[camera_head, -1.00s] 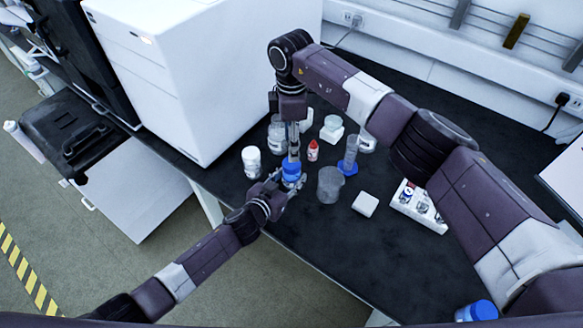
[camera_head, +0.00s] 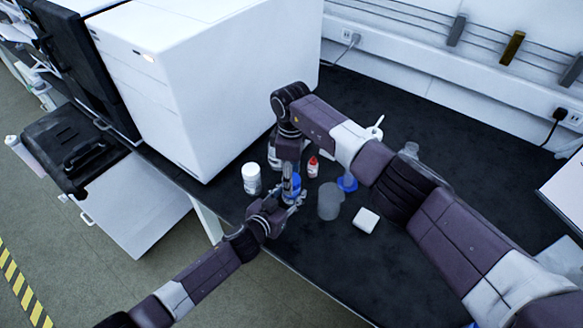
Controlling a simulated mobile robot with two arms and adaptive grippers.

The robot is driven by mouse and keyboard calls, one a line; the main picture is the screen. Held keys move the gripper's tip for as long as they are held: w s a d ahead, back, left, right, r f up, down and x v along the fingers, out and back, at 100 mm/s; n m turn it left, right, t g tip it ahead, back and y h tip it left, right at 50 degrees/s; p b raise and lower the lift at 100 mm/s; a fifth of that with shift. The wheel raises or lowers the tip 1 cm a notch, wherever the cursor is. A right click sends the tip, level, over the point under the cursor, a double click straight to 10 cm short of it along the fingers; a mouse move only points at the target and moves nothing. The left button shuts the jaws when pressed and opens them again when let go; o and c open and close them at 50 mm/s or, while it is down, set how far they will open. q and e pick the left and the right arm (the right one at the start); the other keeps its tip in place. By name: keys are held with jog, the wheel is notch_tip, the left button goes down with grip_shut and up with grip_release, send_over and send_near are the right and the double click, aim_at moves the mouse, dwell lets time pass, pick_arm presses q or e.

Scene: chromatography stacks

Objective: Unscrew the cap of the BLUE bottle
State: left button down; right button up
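The blue bottle (camera_head: 293,187) shows as a small patch of blue between my two grippers, near the bench's front edge. My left gripper (camera_head: 291,199) reaches in from the lower left with its fingers around the bottle and seems closed on it. My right gripper (camera_head: 289,178) points straight down from above, its fingertips at the bottle's blue cap. The fingers cover most of the cap, so I cannot tell whether they are closed on it. The bottle looks upright; its lower body is hidden by my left gripper.
A white-capped bottle (camera_head: 251,178) stands left of the grippers. A small red-capped bottle (camera_head: 313,167), a clear beaker (camera_head: 330,200), a blue-based cylinder (camera_head: 347,183) and a white block (camera_head: 366,219) stand to the right. A large white instrument (camera_head: 205,75) stands behind left.

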jog(key=shift+f, duration=0.3)
